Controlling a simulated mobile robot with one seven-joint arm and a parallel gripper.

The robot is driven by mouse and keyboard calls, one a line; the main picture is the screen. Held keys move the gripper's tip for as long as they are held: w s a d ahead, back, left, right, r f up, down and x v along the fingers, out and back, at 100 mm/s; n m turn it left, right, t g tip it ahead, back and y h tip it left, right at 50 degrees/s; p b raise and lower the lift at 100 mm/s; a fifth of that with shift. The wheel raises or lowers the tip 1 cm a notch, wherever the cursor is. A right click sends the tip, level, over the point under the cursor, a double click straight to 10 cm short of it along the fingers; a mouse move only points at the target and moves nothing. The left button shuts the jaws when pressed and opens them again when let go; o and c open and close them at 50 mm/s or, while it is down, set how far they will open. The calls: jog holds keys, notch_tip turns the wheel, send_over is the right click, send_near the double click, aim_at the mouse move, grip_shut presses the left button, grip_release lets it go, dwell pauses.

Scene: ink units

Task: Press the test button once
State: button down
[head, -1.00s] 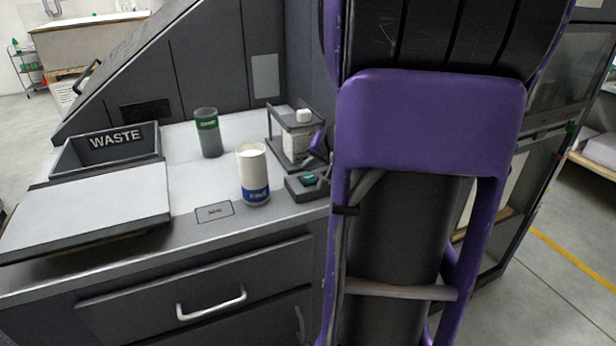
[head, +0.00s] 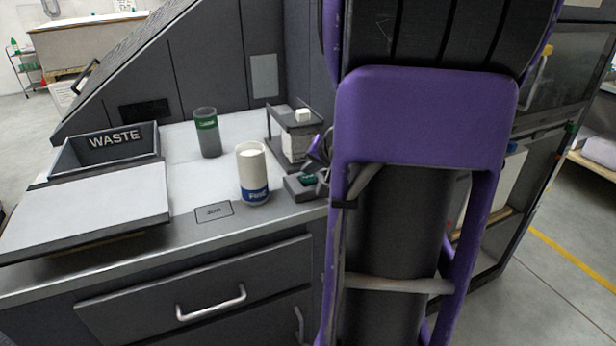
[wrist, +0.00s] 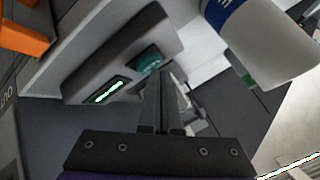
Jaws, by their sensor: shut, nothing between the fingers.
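The test button is a teal-green cap (head: 308,178) on a dark box (head: 298,192) at the bench's front right in the head view. In the wrist view the button (wrist: 149,60) sits on the dark box (wrist: 105,62), above a lit green display (wrist: 107,90). My gripper (wrist: 163,78) is shut and empty. Its fingertips are close to the button's lower right edge in the wrist view; I cannot tell whether they touch it. In the head view my arm hides part of the gripper.
A white bottle with a blue band (head: 252,172) stands left of the box. A grey cup with a green band (head: 207,133) is behind it. A small rack (head: 293,135) stands behind the box. A waste bin (head: 108,148) is at the left. A drawer (head: 200,290) is below.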

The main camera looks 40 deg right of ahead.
aim_at(310, 180)
jog(key=shift+f, duration=0.5)
dwell(0.8)
jog(key=shift+r+p, duration=0.55)
jog(key=shift+r, duration=0.35)
jog(key=shift+r+p, duration=1.75)
jog(key=shift+r, duration=0.8)
